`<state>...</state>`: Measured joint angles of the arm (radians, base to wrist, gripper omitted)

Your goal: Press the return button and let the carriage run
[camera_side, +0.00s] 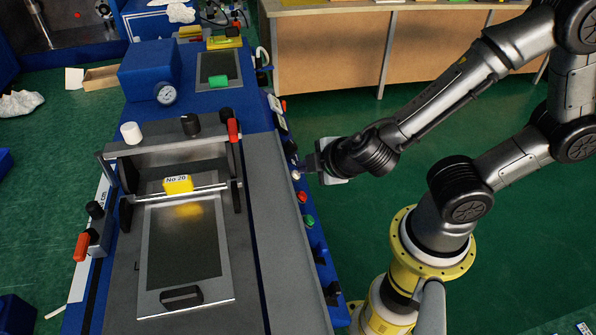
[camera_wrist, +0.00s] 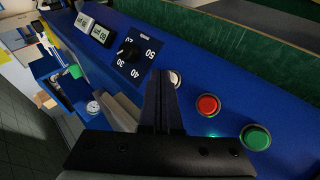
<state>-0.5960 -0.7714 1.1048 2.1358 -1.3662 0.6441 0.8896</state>
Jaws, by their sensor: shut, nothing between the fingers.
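A blue side panel carries a row of round buttons: a white one (camera_side: 296,175), a red one (camera_side: 302,196) and a green one (camera_side: 308,221). In the wrist view the white button (camera_wrist: 175,79) is partly hidden by my fingers; the red (camera_wrist: 208,105) and lit green (camera_wrist: 256,138) are clear. No label shows which is the return button. My gripper (camera_side: 303,168) is shut and empty, its tips (camera_wrist: 163,73) at the white button; I cannot tell whether they touch. A grey bridge, apparently the carriage (camera_side: 170,146), spans the bed above a framed plate (camera_side: 182,245).
A yellow "No 20" block (camera_side: 178,184) is on the bridge. A gauge (camera_side: 166,93) and a wooden-fronted bench (camera_side: 330,48) stand behind. Green floor is open on the right.

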